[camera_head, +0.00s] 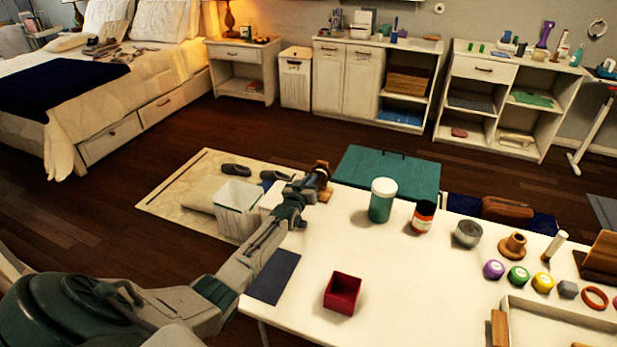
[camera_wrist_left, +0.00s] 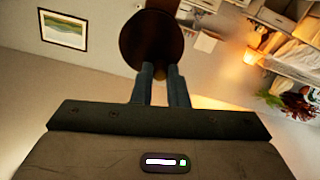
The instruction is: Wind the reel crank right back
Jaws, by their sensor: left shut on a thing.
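The reel (camera_head: 322,172) is a small brown and dark piece at the far left corner of the white table, by a wooden block (camera_head: 327,196). My left gripper (camera_head: 308,184) reaches it from the left. In the left wrist view a dark brown round part (camera_wrist_left: 150,38) of the reel stands just beyond my left fingers (camera_wrist_left: 161,72). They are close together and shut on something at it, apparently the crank. The crank itself is hidden, so its angle cannot be told. My right gripper is not in view.
A white bin (camera_head: 238,208) stands on the floor beside my left arm. The table's front middle is clear.

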